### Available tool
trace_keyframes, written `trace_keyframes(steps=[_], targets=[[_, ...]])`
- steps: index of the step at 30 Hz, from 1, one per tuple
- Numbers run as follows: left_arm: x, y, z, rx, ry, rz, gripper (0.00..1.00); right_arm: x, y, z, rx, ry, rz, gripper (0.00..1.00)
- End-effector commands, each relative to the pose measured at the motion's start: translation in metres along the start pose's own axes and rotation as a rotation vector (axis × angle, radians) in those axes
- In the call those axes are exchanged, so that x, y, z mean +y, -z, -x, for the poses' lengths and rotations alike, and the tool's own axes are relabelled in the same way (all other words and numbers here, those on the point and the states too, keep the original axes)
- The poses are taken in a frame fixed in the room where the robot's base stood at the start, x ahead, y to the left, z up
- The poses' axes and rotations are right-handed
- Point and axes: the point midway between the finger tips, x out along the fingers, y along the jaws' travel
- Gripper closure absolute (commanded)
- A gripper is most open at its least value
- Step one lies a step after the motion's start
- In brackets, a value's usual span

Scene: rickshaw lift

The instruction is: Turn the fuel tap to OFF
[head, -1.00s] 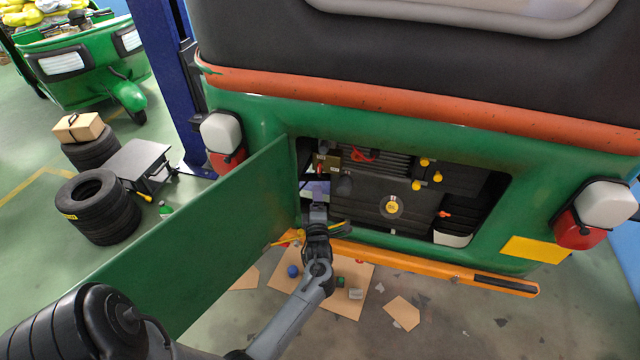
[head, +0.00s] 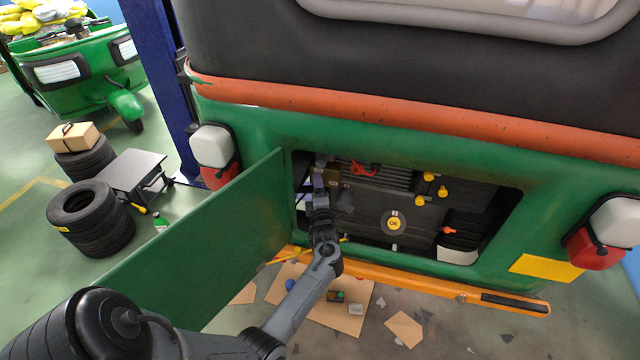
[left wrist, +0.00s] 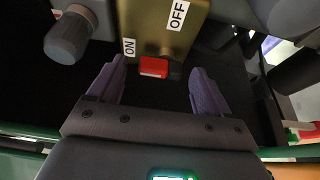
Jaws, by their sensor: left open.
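The fuel tap (left wrist: 158,30) is a brass-coloured block with white ON and OFF labels, at the top of the left wrist view. Its red handle (left wrist: 153,67) shows at the lower edge of the block, nearer the ON label in the picture. In the head view the tap (head: 332,170) is small, at the left side of the open rear bay. My left gripper (left wrist: 158,74) is open, its purple fingers on either side of the red handle with gaps visible to both. It reaches into the bay in the head view (head: 319,175). My right gripper is not in view.
The green open door (head: 200,240) stands left of my arm. The bay holds a dark engine (head: 400,195) with yellow caps (head: 428,177). A dark knob (left wrist: 68,38) sits left of the tap. The orange bumper (head: 430,280) runs below the opening.

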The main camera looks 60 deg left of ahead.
Motion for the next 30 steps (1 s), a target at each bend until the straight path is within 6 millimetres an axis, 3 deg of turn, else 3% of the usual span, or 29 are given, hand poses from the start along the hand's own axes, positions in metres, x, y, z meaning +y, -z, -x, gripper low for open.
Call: trace_keyframes(steps=[14, 25, 30], targets=[[0.0002, 0.0033, -0.0058, 0.004, 0.0, 0.001, 0.21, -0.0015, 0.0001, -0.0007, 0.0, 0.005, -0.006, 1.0], [0.0002, 0.0033, -0.0058, 0.004, 0.0, 0.0, 0.75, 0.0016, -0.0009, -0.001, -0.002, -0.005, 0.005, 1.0], [-0.0003, 0.0032, -0.0057, 0.004, -0.002, -0.005, 0.77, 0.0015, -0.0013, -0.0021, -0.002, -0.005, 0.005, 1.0]])
